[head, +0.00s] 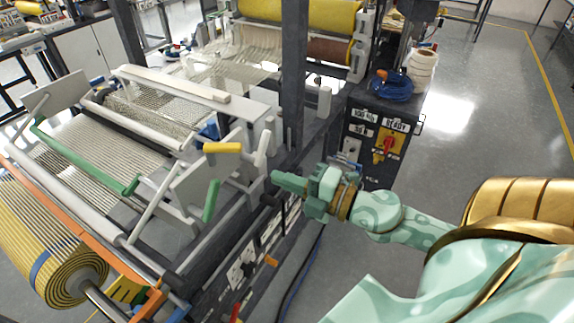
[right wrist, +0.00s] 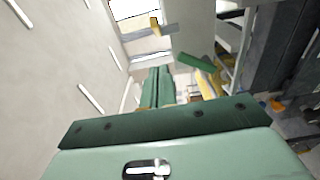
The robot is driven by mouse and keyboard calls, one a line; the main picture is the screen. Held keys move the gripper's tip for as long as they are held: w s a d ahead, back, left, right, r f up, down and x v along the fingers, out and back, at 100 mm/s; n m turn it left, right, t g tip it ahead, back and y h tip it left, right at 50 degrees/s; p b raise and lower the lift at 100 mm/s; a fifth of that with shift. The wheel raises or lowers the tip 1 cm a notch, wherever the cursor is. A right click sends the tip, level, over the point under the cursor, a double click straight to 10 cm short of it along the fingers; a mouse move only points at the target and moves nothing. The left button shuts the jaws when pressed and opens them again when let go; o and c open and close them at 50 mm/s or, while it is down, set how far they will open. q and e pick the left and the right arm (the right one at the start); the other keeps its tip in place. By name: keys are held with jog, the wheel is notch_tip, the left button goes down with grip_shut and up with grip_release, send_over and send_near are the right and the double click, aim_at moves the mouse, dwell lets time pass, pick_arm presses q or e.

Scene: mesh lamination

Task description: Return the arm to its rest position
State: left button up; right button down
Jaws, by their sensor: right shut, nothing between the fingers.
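My right arm comes in from the right in the head view, mint green with gold bands. My right gripper (head: 277,181) is shut and empty, in the air in front of the machine's near side. It points left, towards the crank handles, and appears apart from them. In the right wrist view its closed fingers (right wrist: 158,88) show side by side with nothing between them. My left gripper is not in view.
The laminating machine has a yellow handle (head: 222,148), a green handle (head: 211,201) and a long green bar (head: 80,155). A control box (head: 376,140) with a red knob stands beyond my gripper. A striped roll (head: 45,245) is lower left. Grey floor (head: 470,120) is clear at right.

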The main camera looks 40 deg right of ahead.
jog(key=shift+s+d, duration=0.1)
jog(key=shift+d, duration=0.2)
dwell(0.4)
